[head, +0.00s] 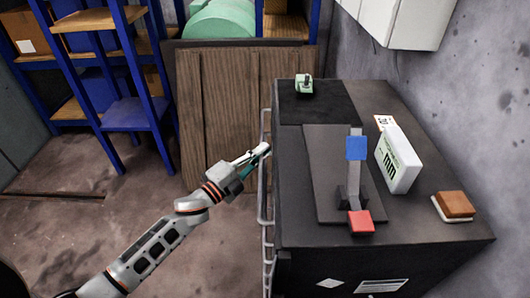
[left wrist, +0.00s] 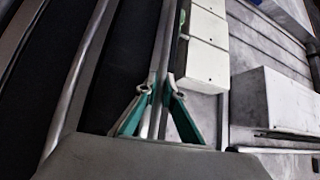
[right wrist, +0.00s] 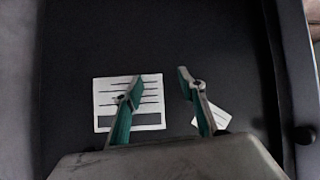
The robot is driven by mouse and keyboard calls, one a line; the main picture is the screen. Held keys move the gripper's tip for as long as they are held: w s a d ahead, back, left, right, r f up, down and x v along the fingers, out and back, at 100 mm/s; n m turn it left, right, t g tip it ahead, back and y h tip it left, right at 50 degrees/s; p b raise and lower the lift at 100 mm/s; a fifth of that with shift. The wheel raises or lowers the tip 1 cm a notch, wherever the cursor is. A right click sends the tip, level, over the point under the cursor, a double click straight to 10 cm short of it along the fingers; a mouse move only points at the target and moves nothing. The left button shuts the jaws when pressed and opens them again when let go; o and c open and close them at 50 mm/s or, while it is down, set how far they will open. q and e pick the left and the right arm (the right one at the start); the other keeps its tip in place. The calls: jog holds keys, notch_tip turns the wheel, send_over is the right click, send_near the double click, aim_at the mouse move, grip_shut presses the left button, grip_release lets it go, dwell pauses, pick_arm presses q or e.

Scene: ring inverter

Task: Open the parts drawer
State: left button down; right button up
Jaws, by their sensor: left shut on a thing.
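The parts drawer belongs to the black cabinet (head: 295,225); its front faces left and is mostly hidden from the head view. Metal bar handles (head: 264,205) run along that side. My left gripper (head: 262,150) is at the cabinet's left edge. In the left wrist view its green fingers (left wrist: 160,88) are shut around a metal bar (left wrist: 166,45). I cannot tell how far any drawer stands out. My right gripper (right wrist: 160,82) has its fingers apart and empty, before a dark panel (right wrist: 200,35) with a printed label (right wrist: 103,94). It is not in the head view.
On the cabinet top are a lever with a blue block (head: 356,147) and a red block (head: 361,221), a white box (head: 398,160), a brown block (head: 455,204) and a small green item (head: 304,84). Blue shelves (head: 135,112) stand behind left. The floor (head: 90,215) left of the cabinet is clear.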

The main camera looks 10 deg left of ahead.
pick_arm(q)
jog(key=s+a+b, duration=0.1)
jog(key=s+a, duration=0.2)
jog(key=a, duration=1.2)
jog(key=s+a+b, duration=0.2)
jog(key=s+a, duration=0.1)
jog(key=a, duration=1.1)
jog(key=shift+a, duration=0.35)
jog(key=c, duration=2.4)
grip_release()
jog(key=shift+s, duration=0.1)
